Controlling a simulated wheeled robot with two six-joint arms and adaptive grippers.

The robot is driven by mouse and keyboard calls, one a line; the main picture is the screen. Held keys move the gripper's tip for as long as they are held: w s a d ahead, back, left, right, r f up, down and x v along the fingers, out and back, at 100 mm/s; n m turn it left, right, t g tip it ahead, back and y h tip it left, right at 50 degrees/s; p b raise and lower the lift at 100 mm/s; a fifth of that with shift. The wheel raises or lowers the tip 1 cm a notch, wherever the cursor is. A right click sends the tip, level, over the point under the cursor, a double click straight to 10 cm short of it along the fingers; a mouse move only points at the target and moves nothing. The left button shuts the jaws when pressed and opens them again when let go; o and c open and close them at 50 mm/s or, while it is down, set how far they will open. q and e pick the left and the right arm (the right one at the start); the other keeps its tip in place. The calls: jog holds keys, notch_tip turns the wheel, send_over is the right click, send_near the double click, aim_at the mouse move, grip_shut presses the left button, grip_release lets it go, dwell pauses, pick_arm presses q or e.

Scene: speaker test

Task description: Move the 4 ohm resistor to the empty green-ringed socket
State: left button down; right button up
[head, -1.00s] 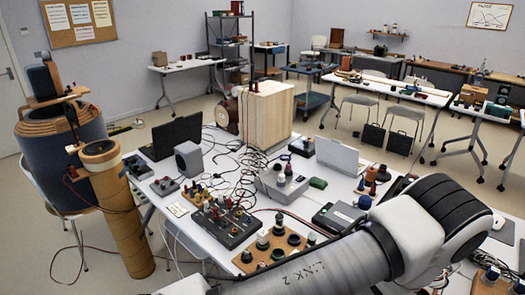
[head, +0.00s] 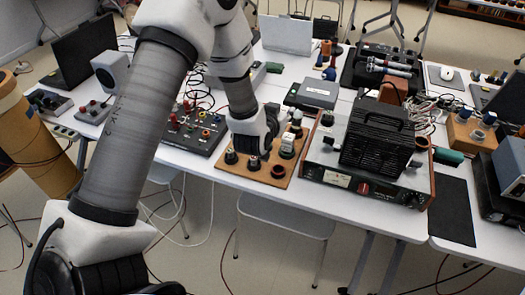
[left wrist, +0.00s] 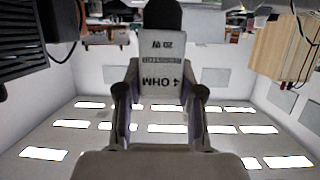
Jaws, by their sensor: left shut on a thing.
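My left gripper (head: 268,130) is low over the front of a brown wooden socket board (head: 236,171). It is shut on the 4 ohm resistor (left wrist: 162,62), a pale block with a dark end; its lettering is upside down in the left wrist view, where it sits between both fingers. In the head view the black gripper body hides part of the board and much of the grip. Dark and reddish round sockets (head: 278,171) show along the board's front edge. I cannot make out which one has the green ring. My right gripper is not in view.
A black finned unit (head: 375,145) on a silver instrument (head: 340,178) stands close right of the board. A black terminal panel (head: 190,135) with colored knobs is left. A grey box (head: 312,93) and cables lie behind. The table edge is just in front.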

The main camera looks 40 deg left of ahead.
pick_arm(q)
jog(key=a+f+b, duration=0.2)
jog(key=a+f, duration=0.1)
jog(key=a, duration=0.4)
jog(key=shift+n+y, duration=0.4)
jog(key=f, duration=0.8)
jog(key=shift+w+d+f, duration=0.1)
jog(key=shift+w+d, duration=0.05)
jog(key=shift+w, duration=0.2)
jog(key=shift+w+d, duration=0.1)
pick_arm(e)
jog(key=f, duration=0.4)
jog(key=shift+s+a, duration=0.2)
pick_arm(q)
jog(key=shift+f, duration=0.1)
jog(key=shift+f, duration=0.25)
jog(key=c, duration=0.7)
grip_release()
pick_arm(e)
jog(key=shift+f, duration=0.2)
